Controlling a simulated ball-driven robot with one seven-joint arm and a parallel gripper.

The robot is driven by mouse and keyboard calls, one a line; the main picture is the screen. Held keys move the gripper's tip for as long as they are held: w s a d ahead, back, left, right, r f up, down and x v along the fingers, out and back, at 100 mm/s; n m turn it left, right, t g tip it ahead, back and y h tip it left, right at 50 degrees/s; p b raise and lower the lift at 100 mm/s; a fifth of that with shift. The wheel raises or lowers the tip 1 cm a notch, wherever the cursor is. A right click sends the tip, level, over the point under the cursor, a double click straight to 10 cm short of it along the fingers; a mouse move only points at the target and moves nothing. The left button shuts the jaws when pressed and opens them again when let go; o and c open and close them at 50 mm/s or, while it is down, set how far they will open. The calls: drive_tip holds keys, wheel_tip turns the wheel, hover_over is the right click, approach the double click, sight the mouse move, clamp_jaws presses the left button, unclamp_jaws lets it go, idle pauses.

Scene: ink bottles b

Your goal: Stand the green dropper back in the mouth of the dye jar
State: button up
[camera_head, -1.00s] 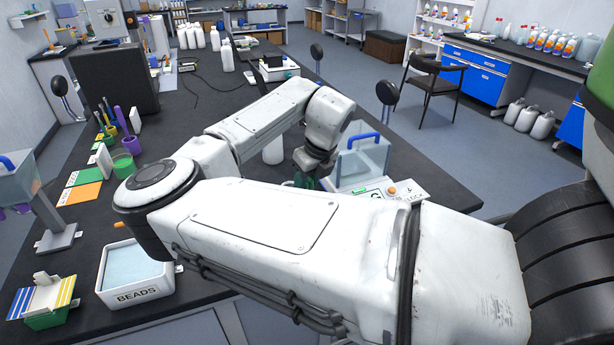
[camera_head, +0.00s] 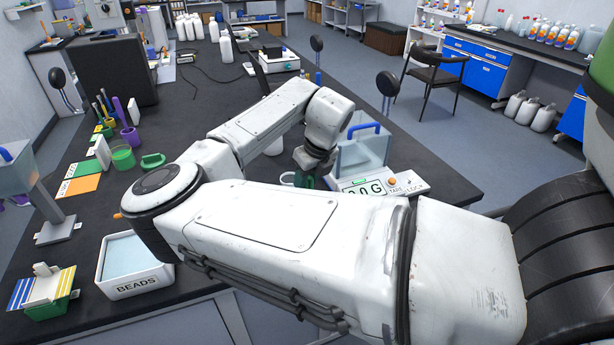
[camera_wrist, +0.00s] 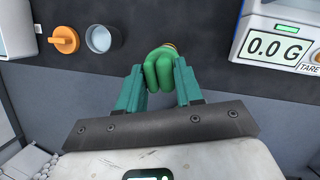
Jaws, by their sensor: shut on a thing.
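My gripper (camera_wrist: 160,72) has teal fingers closed on the bulb of the green dropper (camera_wrist: 160,66) in the wrist view. The dropper's lower part is hidden. An open, round-mouthed jar (camera_wrist: 102,38), which looks like the dye jar, stands on the dark bench up and left of the gripper, apart from the dropper. Its pale rim (camera_head: 287,178) shows just left of my gripper (camera_head: 310,180) in the head view, where my arm hides most of it. An orange cap (camera_wrist: 65,39) lies left of the jar.
A scale reading 0.0 G (camera_wrist: 275,45) is close on the right; a clear blue-handled container (camera_head: 362,155) stands by it. A BEADS tray (camera_head: 135,287) and a green cup (camera_head: 123,157) are farther left.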

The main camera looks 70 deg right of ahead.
drive_tip(key=shift+f, duration=0.1)
drive_tip(key=shift+f+b, duration=0.9)
drive_tip(key=shift+f, duration=1.05)
drive_tip(key=shift+f+b, duration=0.7)
drive_tip(key=shift+f, duration=0.45)
drive_tip(key=o, duration=0.7)
drive_tip(key=shift+o, duration=0.2)
drive_tip(key=shift+r, duration=0.1)
drive_tip(key=shift+r+p, duration=3.9)
drive_tip(key=shift+r, duration=0.55)
